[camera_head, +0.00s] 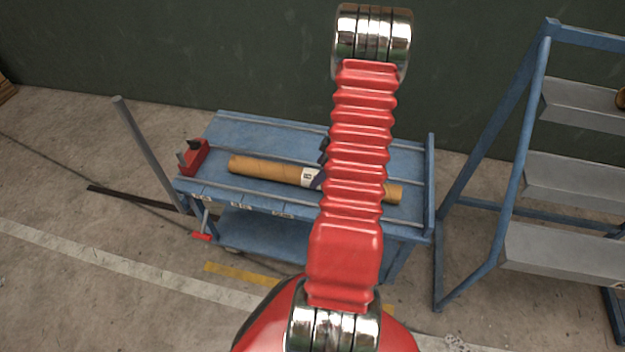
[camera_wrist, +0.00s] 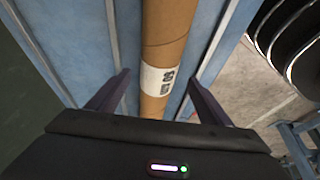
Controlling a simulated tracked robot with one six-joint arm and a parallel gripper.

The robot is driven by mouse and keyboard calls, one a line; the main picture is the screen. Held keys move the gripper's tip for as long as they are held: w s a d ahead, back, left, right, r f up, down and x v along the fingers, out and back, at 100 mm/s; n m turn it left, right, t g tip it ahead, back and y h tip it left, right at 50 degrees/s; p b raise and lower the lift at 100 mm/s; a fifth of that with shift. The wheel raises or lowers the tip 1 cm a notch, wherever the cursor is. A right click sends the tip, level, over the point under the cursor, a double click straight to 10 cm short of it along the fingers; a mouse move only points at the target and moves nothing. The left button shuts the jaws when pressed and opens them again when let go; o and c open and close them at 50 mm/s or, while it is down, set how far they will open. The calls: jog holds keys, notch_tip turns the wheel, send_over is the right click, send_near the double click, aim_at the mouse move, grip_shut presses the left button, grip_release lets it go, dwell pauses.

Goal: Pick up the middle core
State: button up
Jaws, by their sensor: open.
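One brown cardboard core (camera_head: 262,169) with a white printed label lies lengthwise on the blue cart (camera_head: 258,125), between its grey rails. My red arm hides part of the core in the head view. In the wrist view the core (camera_wrist: 165,40) runs up the picture, with its label (camera_wrist: 157,80) near the fingers. My gripper (camera_wrist: 160,95) is open, with one dark finger on each side of the core. I cannot tell how far the fingertips are above the cart top. The gripper is mostly hidden behind my arm in the head view.
A red clamp-like block (camera_head: 194,157) sits at the cart's left end, beside a grey upright post (camera_head: 146,150). A blue rack with grey shelves (camera_head: 570,178) stands on the right. A dark green wall (camera_head: 200,50) is behind the cart. Concrete floor is open at the front left.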

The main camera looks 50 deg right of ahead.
aim_at(316, 173)
jog(key=shift+w+f, duration=0.15)
jog(key=shift+f, duration=0.15)
jog(key=shift+x, duration=2.6)
jog(key=shift+w, duration=0.1)
jog(key=c, duration=1.6)
jog(key=shift+d+r, duration=0.1)
jog(key=shift+r, duration=0.1)
jog(key=shift+r, duration=4.85)
